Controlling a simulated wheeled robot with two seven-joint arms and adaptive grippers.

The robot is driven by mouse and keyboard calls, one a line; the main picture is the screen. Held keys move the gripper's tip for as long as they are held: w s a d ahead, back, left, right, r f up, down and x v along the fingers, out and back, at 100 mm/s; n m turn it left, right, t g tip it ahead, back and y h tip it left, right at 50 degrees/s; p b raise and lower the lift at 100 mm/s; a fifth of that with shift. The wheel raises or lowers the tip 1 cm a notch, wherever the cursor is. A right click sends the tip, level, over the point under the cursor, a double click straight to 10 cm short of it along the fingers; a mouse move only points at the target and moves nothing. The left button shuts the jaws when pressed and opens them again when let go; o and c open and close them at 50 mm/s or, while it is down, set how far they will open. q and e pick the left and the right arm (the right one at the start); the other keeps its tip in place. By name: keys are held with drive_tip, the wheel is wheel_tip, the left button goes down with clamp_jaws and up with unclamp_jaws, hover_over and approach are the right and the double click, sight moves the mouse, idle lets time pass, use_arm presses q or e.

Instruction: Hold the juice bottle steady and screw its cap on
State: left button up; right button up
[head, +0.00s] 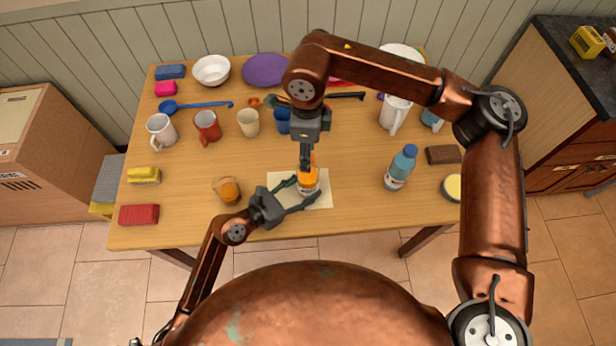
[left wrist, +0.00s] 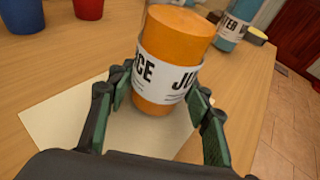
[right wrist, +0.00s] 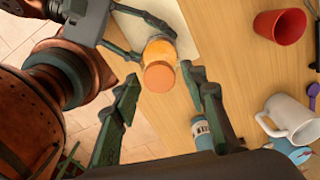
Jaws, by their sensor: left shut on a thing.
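The orange juice bottle (head: 308,186) stands on a pale mat (head: 321,201) near the table's front middle. In the left wrist view the bottle (left wrist: 181,45) shows a white label and stands between my left gripper's (left wrist: 160,98) fingers. My left gripper (head: 304,190) is shut on the bottle from the front left. My right gripper (head: 306,165) points down just above the bottle. In the right wrist view its fingers (right wrist: 161,82) are apart, and a darker orange round top (right wrist: 159,77) shows between and beyond the tips. I cannot tell whether this is the cap or how it is seated.
A blue water bottle (head: 400,168) stands to the right on the table (head: 355,215). A brown-orange mug (head: 227,189) is close to my left gripper. Mugs, including a red mug (head: 207,126), and a white bowl (head: 211,70) stand farther back. The table between mat and water bottle is clear.

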drive_tip(key=n, duration=0.9)
drive_tip(key=shift+c, duration=0.4)
